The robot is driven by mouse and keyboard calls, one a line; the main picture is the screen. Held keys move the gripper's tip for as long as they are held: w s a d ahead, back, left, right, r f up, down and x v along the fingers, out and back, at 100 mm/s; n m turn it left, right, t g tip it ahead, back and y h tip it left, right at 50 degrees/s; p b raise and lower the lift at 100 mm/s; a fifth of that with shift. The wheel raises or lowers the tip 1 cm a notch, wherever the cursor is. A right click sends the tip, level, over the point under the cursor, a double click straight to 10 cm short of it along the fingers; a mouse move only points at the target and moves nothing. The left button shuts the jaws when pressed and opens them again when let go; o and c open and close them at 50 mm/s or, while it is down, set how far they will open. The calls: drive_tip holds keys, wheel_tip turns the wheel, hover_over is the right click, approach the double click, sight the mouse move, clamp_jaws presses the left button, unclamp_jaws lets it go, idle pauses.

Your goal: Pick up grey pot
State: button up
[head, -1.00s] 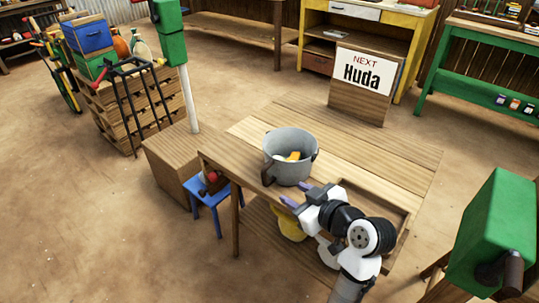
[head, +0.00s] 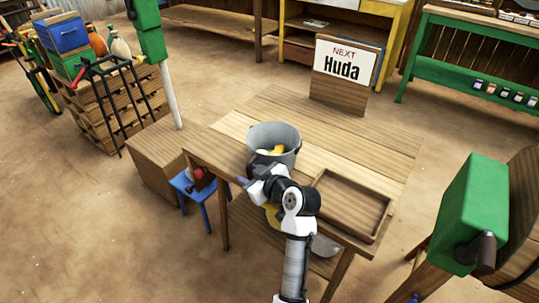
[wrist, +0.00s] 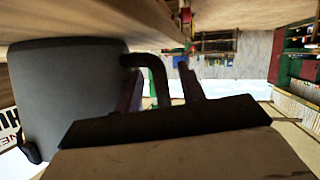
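The grey pot (head: 285,133) stands upright on the wooden table (head: 345,150), with something yellow inside it. In the wrist view the pot (wrist: 65,85) fills the left side, and its dark side handle (wrist: 157,80) sticks out from the wall. My gripper (head: 243,182) is at the pot's near left side, low by the table edge. In the wrist view my gripper (wrist: 160,88) is open, with one purple finger on each side of the handle; contact is not clear. In the head view my wrist hides the pot's lower near side.
A shallow wooden tray (head: 352,204) lies right of the pot. A sign (head: 340,62) reading "NEXT Huda" stands at the table's back. A blue stool (head: 194,186) is left of the table. A green box (head: 468,210) rises at the right. The table's middle is bare.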

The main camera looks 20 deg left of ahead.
drive_tip(key=shift+w+a, duration=0.1)
drive_tip(key=shift+a, duration=0.05)
clamp_jaws()
idle(0.4)
